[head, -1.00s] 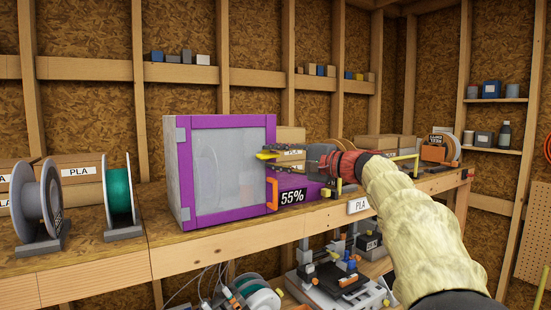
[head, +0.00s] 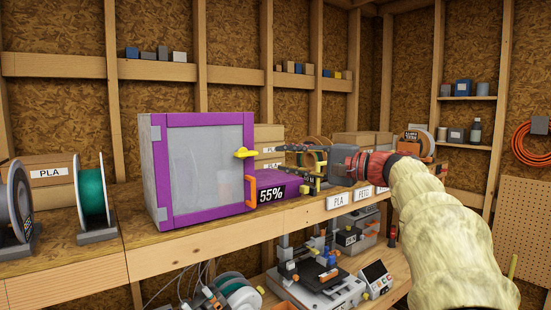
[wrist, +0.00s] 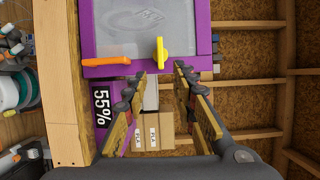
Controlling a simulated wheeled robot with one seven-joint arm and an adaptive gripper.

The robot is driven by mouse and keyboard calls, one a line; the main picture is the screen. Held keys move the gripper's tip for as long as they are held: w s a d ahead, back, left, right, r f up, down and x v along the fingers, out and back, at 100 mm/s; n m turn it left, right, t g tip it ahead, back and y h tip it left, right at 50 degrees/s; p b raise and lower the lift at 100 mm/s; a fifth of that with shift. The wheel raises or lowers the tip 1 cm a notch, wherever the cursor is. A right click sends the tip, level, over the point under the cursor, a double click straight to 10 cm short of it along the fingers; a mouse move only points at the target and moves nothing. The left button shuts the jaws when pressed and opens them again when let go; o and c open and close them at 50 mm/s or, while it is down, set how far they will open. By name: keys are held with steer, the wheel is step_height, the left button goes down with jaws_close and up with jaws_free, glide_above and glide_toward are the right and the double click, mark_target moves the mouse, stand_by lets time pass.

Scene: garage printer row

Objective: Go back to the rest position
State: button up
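My gripper (head: 281,162) is open and empty, in front of a purple-framed box (head: 158,180) with a translucent front door. Its two dark fingers show apart in the wrist view (wrist: 160,74). A yellow knob (head: 245,153) on the door's right edge sits just beyond the fingertips, with a small gap in the head view. The knob also shows in the wrist view (wrist: 160,52), centred ahead of the fingers. The door looks closed flush with its frame. An orange handle (head: 251,191) is below the knob.
The box stands on a wooden bench (head: 70,265) beside a purple "55%" display (head: 271,193). Cardboard boxes (head: 268,136) and spools are behind my gripper. A green spool (head: 92,197) stands at left. A printer (head: 318,285) sits on the lower shelf.

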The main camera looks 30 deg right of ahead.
steer(key=shift+s+d, duration=0.1)
steer(key=shift+s, duration=0.2)
stand_by(0.4)
